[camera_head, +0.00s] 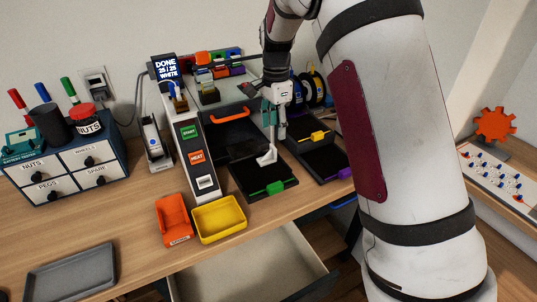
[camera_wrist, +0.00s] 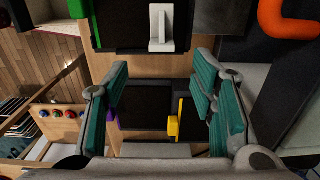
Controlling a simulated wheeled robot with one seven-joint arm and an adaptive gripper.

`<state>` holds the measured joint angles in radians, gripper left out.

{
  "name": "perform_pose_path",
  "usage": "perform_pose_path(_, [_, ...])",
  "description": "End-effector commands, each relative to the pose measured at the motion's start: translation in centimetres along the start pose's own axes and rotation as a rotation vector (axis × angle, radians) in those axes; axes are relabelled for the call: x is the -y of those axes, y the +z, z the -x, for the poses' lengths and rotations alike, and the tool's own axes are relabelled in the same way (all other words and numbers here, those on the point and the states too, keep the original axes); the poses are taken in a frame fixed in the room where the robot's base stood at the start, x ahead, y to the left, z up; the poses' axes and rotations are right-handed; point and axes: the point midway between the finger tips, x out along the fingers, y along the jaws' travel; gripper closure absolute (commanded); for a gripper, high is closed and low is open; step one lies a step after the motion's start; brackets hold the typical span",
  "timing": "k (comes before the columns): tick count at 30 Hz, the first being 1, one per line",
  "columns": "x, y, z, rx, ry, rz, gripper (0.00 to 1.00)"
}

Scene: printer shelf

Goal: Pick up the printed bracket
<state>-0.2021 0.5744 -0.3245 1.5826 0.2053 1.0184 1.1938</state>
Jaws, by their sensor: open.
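The printed bracket (camera_head: 267,157) is a small white L-shaped piece on a black plate (camera_head: 250,178) with a green tab (camera_head: 275,188). In the wrist view the bracket (camera_wrist: 160,28) shows at the top middle, with one leg standing and one lying flat. My gripper (camera_head: 277,128) is just above and behind the bracket in the head view. In the wrist view its two teal-padded fingers (camera_wrist: 160,66) are wide apart with nothing between them. The bracket is beyond the fingertips, roughly in line with the gap. I cannot tell the exact height between them.
A printer panel (camera_head: 195,150) stands left of the plate, its screen reading DONE. Another black plate with a yellow tab (camera_head: 318,136) is to the right. A yellow bin (camera_head: 219,219), an orange holder (camera_head: 173,220) and a grey tray (camera_head: 71,273) are in front. An orange handle (camera_wrist: 285,20) is nearby.

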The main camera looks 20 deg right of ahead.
Motion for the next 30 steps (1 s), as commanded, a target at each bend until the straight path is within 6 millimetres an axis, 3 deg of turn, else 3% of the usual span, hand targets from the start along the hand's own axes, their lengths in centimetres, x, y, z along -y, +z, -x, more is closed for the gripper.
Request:
perform_pose_path(3, [-0.1, 0.0, -2.1, 0.000, 0.004, 0.001, 0.48])
perform_pose_path(13, [0.0, 0.2, -4.6, 0.000, 0.003, 0.001, 0.48])
perform_pose_path(21, [0.3, 0.5, -8.2, 0.000, 0.002, 0.000, 0.48])
perform_pose_path(30, [0.4, 0.6, -8.8, 0.000, 0.000, 0.001, 0.48])
